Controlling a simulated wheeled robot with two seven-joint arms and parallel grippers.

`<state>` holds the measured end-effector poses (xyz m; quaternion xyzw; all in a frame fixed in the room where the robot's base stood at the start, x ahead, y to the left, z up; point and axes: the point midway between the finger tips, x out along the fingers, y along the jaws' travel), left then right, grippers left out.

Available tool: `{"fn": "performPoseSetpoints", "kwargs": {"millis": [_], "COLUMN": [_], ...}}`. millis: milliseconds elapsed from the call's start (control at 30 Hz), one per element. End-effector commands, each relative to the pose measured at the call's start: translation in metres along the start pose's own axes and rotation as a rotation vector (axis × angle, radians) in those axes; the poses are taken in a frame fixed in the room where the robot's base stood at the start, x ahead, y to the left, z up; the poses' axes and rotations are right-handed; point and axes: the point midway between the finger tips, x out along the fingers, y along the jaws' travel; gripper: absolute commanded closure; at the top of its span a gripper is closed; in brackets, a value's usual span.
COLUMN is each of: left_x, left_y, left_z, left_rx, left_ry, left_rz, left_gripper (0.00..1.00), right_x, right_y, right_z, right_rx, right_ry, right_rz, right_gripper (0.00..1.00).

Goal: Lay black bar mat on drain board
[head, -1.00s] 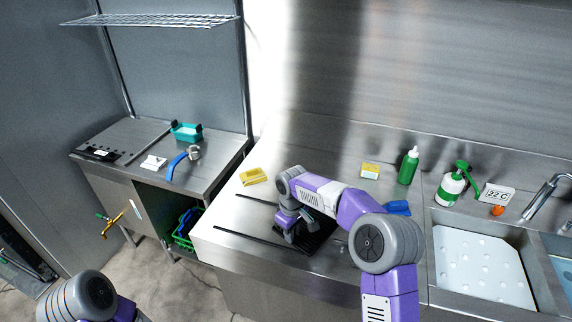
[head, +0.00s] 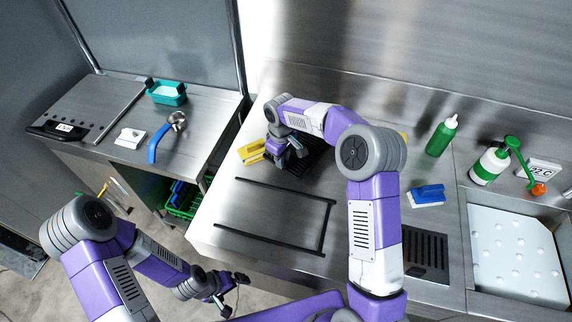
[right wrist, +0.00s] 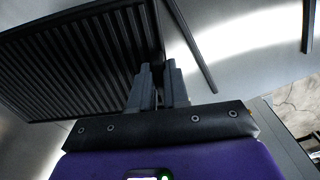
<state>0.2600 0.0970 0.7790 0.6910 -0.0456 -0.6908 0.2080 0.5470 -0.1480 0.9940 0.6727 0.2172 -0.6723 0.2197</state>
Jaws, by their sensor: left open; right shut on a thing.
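The black bar mat (head: 318,158), ribbed, is at the back of the steel counter, partly hidden by my right arm. It fills the upper left of the right wrist view (right wrist: 75,65). My right gripper (head: 290,155) is shut on the mat's near edge; its fingers show in the right wrist view (right wrist: 158,85). I cannot tell whether the mat touches the counter. The steel drain board (head: 270,215) carries black strips (head: 328,228) forming an open-sided frame, with bare steel inside. My left gripper (head: 232,292) is open and empty, in front of the counter's left edge.
A yellow item (head: 251,152) lies beside my right gripper. A dark slotted panel (head: 425,255) lies right of my right arm. A side table (head: 115,155) is left.

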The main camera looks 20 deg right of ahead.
Motion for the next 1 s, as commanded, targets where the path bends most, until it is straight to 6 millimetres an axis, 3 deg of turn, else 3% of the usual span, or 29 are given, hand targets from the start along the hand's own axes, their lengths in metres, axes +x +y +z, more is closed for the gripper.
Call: {"fn": "performPoseSetpoints", "kwargs": {"millis": [433, 833, 867, 1000], "left_x": [0.005, 0.008, 0.007, 0.006], "left_y": [-0.002, -0.003, -0.002, -0.002], "left_z": [-0.001, -0.001, -0.001, -0.001], "left_rx": [0.0, 0.0, 0.0, 0.0], "left_ry": [0.001, 0.001, 0.001, 0.001], "left_rz": [0.0, 0.0, 0.0, 0.0], "left_gripper": [0.0, 0.0, 0.0, 0.0], "right_x": [0.061, 0.067, 0.066, 0.066], "right_y": [0.0, 0.0, 0.0, 0.0], "right_z": [0.0, -0.001, 0.0, 0.0], "right_rx": [0.0, 0.0, 0.0, 0.0], "right_ry": [0.0, 0.002, 0.002, 0.002], "right_rz": [-0.001, 0.002, 0.001, 0.001], "right_gripper": [1.0, 1.0, 0.8, 0.59]}}
